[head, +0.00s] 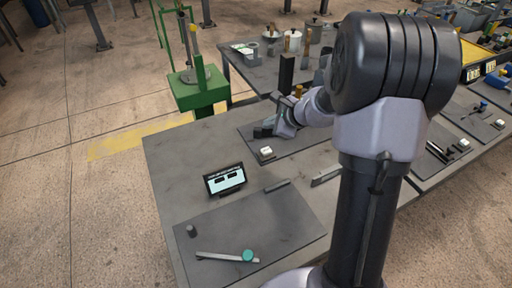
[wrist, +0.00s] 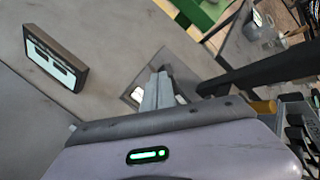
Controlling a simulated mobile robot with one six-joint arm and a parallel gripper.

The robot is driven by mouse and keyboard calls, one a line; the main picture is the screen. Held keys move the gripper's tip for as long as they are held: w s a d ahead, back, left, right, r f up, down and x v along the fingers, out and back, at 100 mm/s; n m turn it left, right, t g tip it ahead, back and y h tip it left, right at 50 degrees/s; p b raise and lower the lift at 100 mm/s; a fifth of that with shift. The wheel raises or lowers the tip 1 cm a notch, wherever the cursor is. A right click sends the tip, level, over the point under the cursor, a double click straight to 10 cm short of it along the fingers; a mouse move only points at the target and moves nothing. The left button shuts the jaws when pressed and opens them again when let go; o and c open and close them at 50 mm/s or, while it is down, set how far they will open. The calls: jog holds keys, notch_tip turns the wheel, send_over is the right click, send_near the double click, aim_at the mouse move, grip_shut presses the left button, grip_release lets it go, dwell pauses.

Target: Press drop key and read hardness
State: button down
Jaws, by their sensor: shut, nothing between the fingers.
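A small display (head: 225,180) with a pale lit screen stands on the grey bench; its text is too small to read. It also shows in the wrist view (wrist: 55,62). A small block with a white top (head: 266,152), perhaps the drop key, sits at the near edge of a dark plate (head: 305,146). My gripper (head: 275,131) is shut and empty above the plate, beyond the white block. Its closed fingertips also show in the wrist view (wrist: 160,76). I cannot tell whether they touch anything.
A black upright column (head: 286,72) rises close behind my gripper; it also shows in the wrist view (wrist: 265,73). A dark mat (head: 265,225) at the front holds a flat bar with a teal disc (head: 248,255). A green stand (head: 197,92) is beyond the bench. The bench's left side is clear.

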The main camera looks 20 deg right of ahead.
jog(key=shift+d, duration=0.1)
jog(key=b, duration=0.7)
send_over(268, 152)
notch_tip(268, 152, down, 8)
jog(key=shift+w, duration=0.1)
jog(key=shift+f+b, duration=0.3)
jog(key=shift+f, duration=0.1)
dwell(1.3)
jog(key=shift+f+b, duration=0.45)
jog(key=shift+b, duration=0.15)
jog(key=shift+f+b, duration=0.5)
jog(key=shift+b, duration=0.05)
dwell(0.4)
dwell(0.3)
jog(key=shift+r+p, duration=0.7)
jog(key=shift+r, duration=0.25)
